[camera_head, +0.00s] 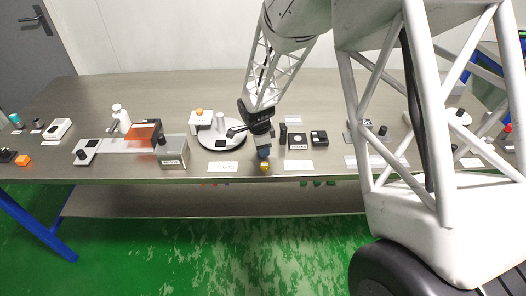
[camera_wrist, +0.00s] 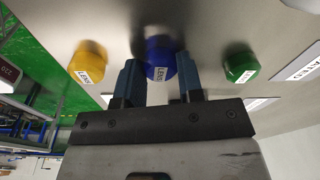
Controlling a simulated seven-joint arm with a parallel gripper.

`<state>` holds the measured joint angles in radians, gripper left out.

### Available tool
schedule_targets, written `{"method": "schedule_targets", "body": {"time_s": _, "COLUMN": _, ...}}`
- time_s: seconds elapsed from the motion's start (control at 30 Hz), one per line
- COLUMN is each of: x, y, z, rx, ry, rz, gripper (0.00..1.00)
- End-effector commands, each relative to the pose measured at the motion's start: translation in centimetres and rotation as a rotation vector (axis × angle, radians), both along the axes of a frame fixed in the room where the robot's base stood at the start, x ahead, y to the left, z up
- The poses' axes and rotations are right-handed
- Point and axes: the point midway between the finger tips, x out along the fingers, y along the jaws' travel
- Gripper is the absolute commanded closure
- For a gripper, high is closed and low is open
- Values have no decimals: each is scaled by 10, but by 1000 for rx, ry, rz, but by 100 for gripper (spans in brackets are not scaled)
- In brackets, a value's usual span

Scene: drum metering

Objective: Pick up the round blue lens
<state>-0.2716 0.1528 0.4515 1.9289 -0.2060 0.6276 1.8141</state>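The round blue lens (camera_wrist: 160,60) has a white "LENS" label and sits between the two blue fingertips of my gripper (camera_wrist: 161,72) in the wrist view. The fingers stand apart on either side of it; I cannot tell whether they touch it. In the head view my gripper (camera_head: 262,143) points down near the table's front edge, with the blue lens (camera_head: 263,153) just below it. A yellow lens (camera_wrist: 88,60) lies to the left and a green lens (camera_wrist: 240,62) to the right in the wrist view. The yellow lens (camera_head: 265,168) also shows in the head view; the green one is hidden there.
Black-and-white blocks (camera_head: 298,140) stand close on the right. A white label card (camera_head: 222,167) lies near the front edge.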

Motion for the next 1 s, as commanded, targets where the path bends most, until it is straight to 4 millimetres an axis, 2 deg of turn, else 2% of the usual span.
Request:
{"method": "schedule_targets", "body": {"time_s": 0.03, "x": 0, "y": 0, "z": 0, "rx": 0, "ry": 0, "rz": 0, "gripper": 77}}
{"method": "schedule_targets", "body": {"time_s": 0.1, "x": 0, "y": 0, "z": 0, "rx": 0, "ry": 0, "rz": 0, "gripper": 87}}
{"method": "schedule_targets", "body": {"time_s": 0.13, "x": 0, "y": 0, "z": 0, "rx": 0, "ry": 0, "rz": 0, "gripper": 88}}
{"method": "schedule_targets", "body": {"time_s": 0.63, "x": 0, "y": 0, "z": 5, "rx": 0, "ry": -1, "rz": 0, "gripper": 88}}
{"method": "schedule_targets", "body": {"time_s": 0.83, "x": 0, "y": 0, "z": 20, "rx": 1, "ry": -3, "rz": 0, "gripper": 88}}
{"method": "schedule_targets", "body": {"time_s": 0.97, "x": 1, "y": 0, "z": 38, "rx": 1, "ry": -3, "rz": -1, "gripper": 88}}
{"method": "schedule_targets", "body": {"time_s": 1.0, "x": -5, "y": -1, "z": 37, "rx": 0, "ry": -1, "rz": 0, "gripper": 88}}
